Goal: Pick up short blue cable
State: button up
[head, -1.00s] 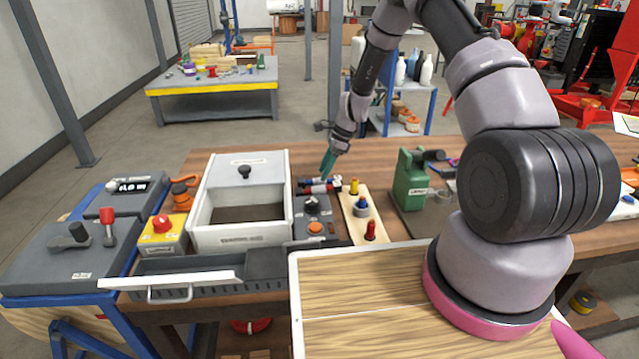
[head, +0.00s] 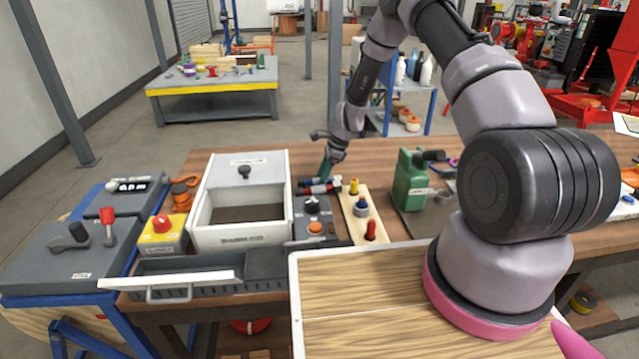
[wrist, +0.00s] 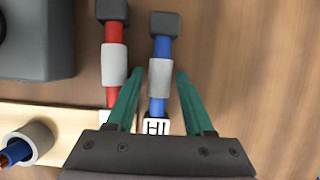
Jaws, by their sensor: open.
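The short blue cable (wrist: 161,48) lies on the wooden table in the wrist view, with a dark block at its far end, a grey sleeve in its middle and a white end piece near my gripper. My gripper (wrist: 154,80) is open, with one green finger on each side of the blue cable's grey sleeve. Whether the fingers touch it cannot be told. A red cable (wrist: 114,32) of like build lies just left of the left finger. In the head view my gripper (head: 324,172) is low over the cables, and the blue cable is hard to make out there.
A grey control box (head: 314,217) and a wooden board with coloured pegs (head: 350,197) stand close in front of the cables. A white open drawer box (head: 240,235) is to the left, a green device (head: 408,185) to the right. Bare table lies right of the blue cable.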

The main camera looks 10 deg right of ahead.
jog(key=shift+c, duration=0.3)
grip_shut()
